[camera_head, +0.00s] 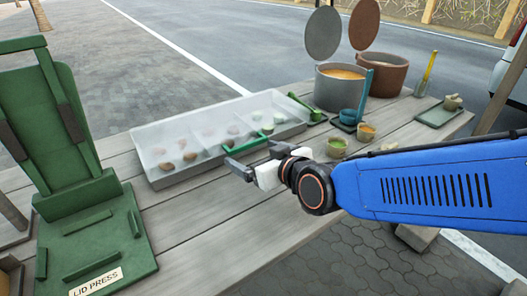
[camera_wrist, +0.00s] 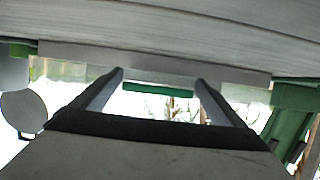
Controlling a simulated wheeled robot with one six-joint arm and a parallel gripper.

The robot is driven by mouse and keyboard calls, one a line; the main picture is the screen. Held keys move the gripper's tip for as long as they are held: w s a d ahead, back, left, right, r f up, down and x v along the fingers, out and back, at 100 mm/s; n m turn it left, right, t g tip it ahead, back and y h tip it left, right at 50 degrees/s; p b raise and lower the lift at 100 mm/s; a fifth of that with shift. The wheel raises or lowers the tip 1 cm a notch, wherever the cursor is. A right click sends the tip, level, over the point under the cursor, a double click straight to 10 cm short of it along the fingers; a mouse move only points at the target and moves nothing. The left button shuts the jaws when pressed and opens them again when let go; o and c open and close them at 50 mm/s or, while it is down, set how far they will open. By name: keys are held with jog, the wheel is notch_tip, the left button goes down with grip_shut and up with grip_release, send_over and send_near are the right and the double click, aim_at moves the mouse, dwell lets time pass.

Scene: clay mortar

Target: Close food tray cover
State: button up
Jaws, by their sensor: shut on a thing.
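The food tray (camera_head: 172,181) is a long, pale box on the table, with several small food pieces visible in its compartments. Its whitish, see-through cover appears to lie over it, but its exact fit is unclear. A green handle bar (camera_head: 262,137) is at the tray's front right side. My gripper (camera_head: 238,152) is at this bar and shut on it; its dark fingers partly hide the bar. In the wrist view, the green bar (camera_wrist: 158,90) shows between the two fingers.
A green lid press (camera_head: 98,243) stands at the left. A grey pot (camera_head: 340,90) and a brown pot (camera_head: 388,78), both with raised lids, stand at the back right. Small bowls (camera_head: 337,147) sit near my arm. Bare planks (camera_head: 190,225) lie in front of the tray.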

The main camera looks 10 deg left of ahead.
jog(key=shift+f, duration=0.6)
jog(key=c, duration=1.2)
jog(key=o, duration=2.4)
jog(key=shift+r, duration=0.25)
jog(key=v, duration=1.7)
jog(key=shift+s+d+r, duration=0.1)
